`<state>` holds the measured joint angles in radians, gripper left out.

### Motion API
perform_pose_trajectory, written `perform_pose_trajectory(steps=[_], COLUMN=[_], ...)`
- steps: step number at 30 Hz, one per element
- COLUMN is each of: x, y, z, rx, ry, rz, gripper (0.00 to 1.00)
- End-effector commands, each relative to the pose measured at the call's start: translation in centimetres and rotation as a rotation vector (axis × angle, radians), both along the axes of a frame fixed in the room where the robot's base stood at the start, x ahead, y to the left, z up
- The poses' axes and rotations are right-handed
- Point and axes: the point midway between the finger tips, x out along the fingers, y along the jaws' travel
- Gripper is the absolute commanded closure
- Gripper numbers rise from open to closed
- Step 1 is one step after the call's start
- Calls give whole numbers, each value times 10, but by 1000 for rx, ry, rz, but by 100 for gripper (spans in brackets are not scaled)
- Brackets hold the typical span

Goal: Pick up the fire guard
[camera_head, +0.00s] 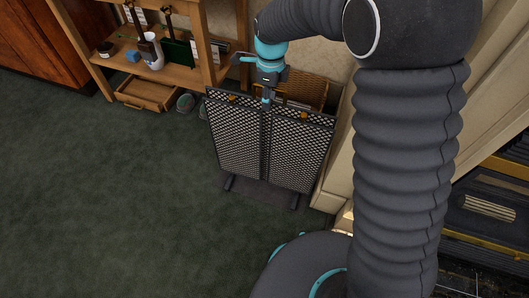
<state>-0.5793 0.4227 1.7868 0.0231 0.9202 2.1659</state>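The fire guard (237,140) is a black-framed mesh screen with two panels, brass-coloured handles at its top and dark feet. It stands upright on the green carpet, in front of a wicker basket. My gripper (267,103) is at the middle of the guard's top edge, pointing down, with its tip overlapping the top bar in the picture. The fingers are small and dark here, so I cannot tell whether they are open or closed on the bar. My arm crosses the right side of the view.
A wooden shelf unit (209,45) holds a white pot (152,54) and other items, with an open drawer (146,94) below. A wicker basket (304,90) is behind the guard. A fireplace surround (330,178) is at right. Carpet (110,205) at left is clear.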

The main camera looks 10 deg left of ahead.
Motion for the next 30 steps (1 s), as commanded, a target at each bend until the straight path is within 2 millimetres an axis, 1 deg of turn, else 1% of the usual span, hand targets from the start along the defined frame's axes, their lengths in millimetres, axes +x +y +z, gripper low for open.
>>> perform_pose_trajectory(steps=[3, 9, 11, 12, 14, 21, 22, 30], x=[0, 0, 0, 0, 0, 0, 2, 2], y=[0, 0, 0, 0, 0, 0, 1, 1], z=[-6, -6, -6, -6, -6, -6, -2, 1], rx=[1, 1, 1, 1, 1, 1, 5, 5], ry=[-1, -1, -1, -1, -1, -1, -6, -7], rz=[0, 0, 0, 0, 0, 0, 0, 0], gripper=[60, 60, 75, 85, 100, 100, 100, 100])
